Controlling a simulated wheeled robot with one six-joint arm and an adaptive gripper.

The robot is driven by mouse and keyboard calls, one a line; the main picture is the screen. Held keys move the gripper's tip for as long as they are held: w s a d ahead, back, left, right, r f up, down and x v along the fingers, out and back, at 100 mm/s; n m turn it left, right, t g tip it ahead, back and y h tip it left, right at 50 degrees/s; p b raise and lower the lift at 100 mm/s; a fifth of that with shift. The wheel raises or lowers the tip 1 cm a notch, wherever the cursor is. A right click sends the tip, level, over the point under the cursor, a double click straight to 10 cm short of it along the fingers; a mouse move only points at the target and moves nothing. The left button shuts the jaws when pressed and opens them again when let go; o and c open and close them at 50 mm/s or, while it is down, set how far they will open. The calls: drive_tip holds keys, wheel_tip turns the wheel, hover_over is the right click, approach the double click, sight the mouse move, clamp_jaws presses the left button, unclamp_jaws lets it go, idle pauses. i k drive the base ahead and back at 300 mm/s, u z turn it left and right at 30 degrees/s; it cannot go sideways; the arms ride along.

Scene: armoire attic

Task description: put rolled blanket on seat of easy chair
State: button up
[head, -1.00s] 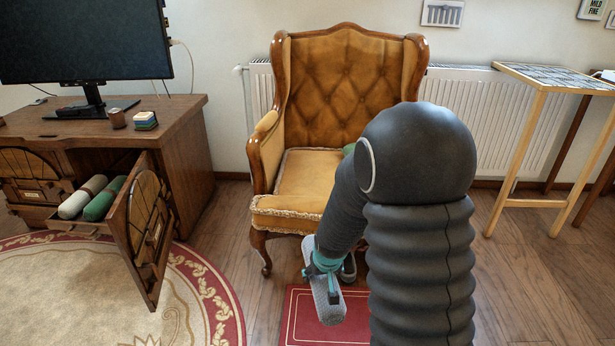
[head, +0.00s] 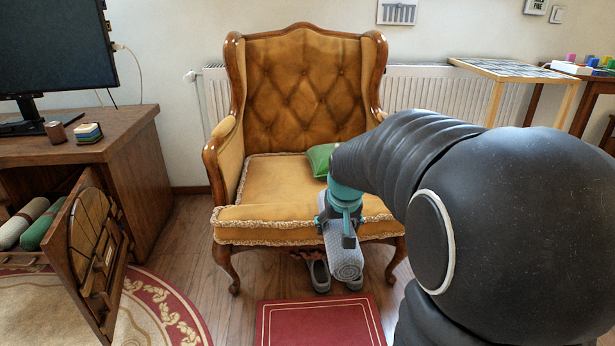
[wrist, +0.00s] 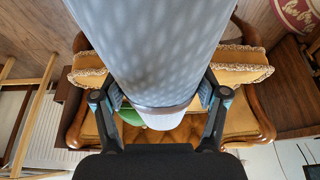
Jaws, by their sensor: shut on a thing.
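The rolled blanket (head: 343,252) is grey with a fine pattern, and my gripper (head: 341,212) is shut on it. I hold it in front of the front edge of the easy chair, at the right part of the seat. In the wrist view the blanket (wrist: 150,50) fills the middle between the two fingers (wrist: 160,98). The easy chair (head: 305,95) has tufted mustard upholstery and a wooden frame. Its seat (head: 275,185) is mostly bare. A green cushion (head: 320,158) lies at the seat's back right, partly hidden by my arm.
An open cabinet door (head: 95,255) stands at the left, with rolled blankets, cream (head: 22,222) and green (head: 42,228), inside. Grey slippers (head: 320,275) sit on the floor below the chair front. A red mat (head: 320,322) lies before the chair. A tall table (head: 510,70) stands right.

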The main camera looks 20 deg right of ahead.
sight(295, 177)
drive_tip(key=i, duration=1.35)
